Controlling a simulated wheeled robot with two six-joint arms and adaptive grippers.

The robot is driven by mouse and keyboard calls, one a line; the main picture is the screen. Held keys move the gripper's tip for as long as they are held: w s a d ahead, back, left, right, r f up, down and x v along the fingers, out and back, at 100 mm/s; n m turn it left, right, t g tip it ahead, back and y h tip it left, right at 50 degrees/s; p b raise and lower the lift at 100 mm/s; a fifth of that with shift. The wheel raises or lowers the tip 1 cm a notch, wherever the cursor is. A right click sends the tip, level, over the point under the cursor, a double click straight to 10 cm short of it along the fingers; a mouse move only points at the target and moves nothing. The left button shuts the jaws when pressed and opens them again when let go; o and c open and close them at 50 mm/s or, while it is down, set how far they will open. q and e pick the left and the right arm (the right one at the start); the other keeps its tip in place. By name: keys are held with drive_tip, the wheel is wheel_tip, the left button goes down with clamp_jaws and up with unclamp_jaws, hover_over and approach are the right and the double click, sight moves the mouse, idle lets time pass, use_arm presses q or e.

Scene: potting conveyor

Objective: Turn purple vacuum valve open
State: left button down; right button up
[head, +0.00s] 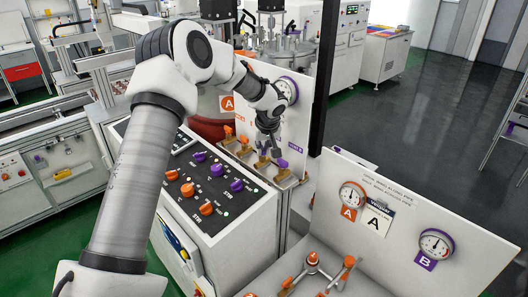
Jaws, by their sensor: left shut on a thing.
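A row of small valves stands on brass-coloured blocks (284,183) in front of a white upright panel (262,100). Two orange handles are at its left, and a purple handle (282,163) stands at its right end. My left gripper (268,150) reaches down from above onto the handle just left of that one. It is shut on this handle, which I take to be the purple vacuum valve; the fingers hide most of it, so its exact turn angle cannot be told. My right gripper is not in view.
A console with orange and purple knobs (217,169) stands in front of the valve row. A second white panel (395,215) at the right carries an orange A gauge (352,195) and a purple B gauge (434,244). A dark post (324,75) rises beside the valve panel.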

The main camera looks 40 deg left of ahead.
use_arm(q)
drive_tip(key=shift+s+f+m+h+b, duration=0.2)
drive_tip(key=shift+f+m+h+b, duration=0.1)
drive_tip(key=shift+m, duration=0.6)
drive_tip(key=shift+s+a+r+m+t, duration=0.15)
drive_tip(key=shift+m+t, duration=0.25)
drive_tip(key=shift+m, duration=0.5)
drive_tip(key=shift+a+r+m+h+p, duration=0.1)
drive_tip(key=shift+m+h+p, duration=0.4)
drive_tip(key=shift+m, duration=0.5)
drive_tip(key=m+t+h+p, duration=0.1)
drive_tip(key=m+p, duration=0.1)
drive_tip(key=m, duration=0.1)
drive_tip(key=shift+s+a, duration=0.1)
drive_tip(key=shift+a, duration=0.1)
drive_tip(key=shift+a+f+m+h, duration=0.1)
drive_tip(key=shift+m+h, duration=0.3)
drive_tip(key=shift+m, duration=0.45)
drive_tip(key=shift+a+f+m+h, duration=0.1)
drive_tip(key=shift+m+h, duration=0.3)
drive_tip(key=shift+m, duration=0.45)
drive_tip(key=shift+d, duration=0.1)
drive_tip(key=c, duration=1.2)
unclamp_jaws()
